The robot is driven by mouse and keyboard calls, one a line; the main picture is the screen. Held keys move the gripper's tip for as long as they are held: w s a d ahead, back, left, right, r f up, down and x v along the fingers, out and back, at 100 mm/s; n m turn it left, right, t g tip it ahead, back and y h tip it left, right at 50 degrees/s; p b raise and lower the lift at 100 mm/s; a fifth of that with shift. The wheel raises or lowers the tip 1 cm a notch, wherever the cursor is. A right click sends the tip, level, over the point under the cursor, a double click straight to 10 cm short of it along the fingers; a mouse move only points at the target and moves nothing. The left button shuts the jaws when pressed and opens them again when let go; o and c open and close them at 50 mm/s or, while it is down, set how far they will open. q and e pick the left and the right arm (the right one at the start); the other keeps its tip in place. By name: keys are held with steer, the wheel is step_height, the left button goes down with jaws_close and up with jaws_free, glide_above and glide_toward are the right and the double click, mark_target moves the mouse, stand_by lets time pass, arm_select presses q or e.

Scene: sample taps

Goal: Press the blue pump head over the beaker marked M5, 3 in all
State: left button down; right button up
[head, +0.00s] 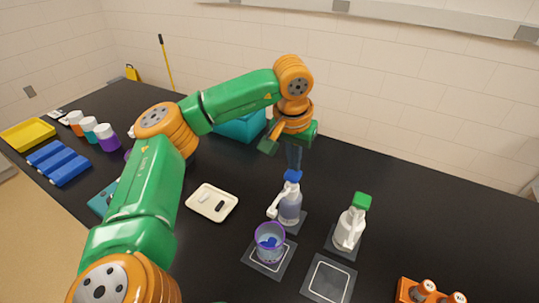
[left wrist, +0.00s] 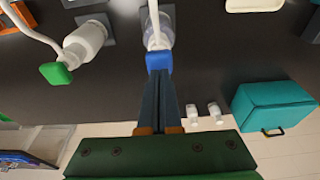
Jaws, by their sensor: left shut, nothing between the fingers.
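The blue pump head (head: 293,176) tops a clear bottle (head: 290,208) with a white spout over a purple-rimmed beaker (head: 270,250). The beaker holds some blue liquid; I cannot read an M5 mark. My left gripper (head: 293,165) is shut and empty, pointing down just above the blue pump head. In the left wrist view, the shut fingertips (left wrist: 160,75) line up with the blue pump head (left wrist: 158,61); I cannot tell whether they touch. My right gripper is not in view.
A green-topped pump bottle (head: 349,230) stands to the right, behind an empty dark pad (head: 329,279). A cream tray (head: 212,203) lies to the left. A teal box (head: 240,126) is behind my left arm. An orange rack (head: 408,288) sits at front right.

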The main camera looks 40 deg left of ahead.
arm_select(q)
steer(key=shift+s+b+x, duration=0.25)
steer(key=shift+b+x, duration=0.5)
steer(key=shift+x, duration=0.35)
steer(key=shift+w+p+v, duration=0.25)
steer(key=shift+p+v, duration=1.05)
steer(key=shift+p, duration=0.05)
steer(key=w+p+v, duration=0.1)
steer(key=p+v, duration=0.4)
steer(key=v, duration=0.1)
steer(key=shift+w+a+p, duration=0.15)
steer(key=shift+p, duration=0.2)
steer(key=shift+r, duration=0.1)
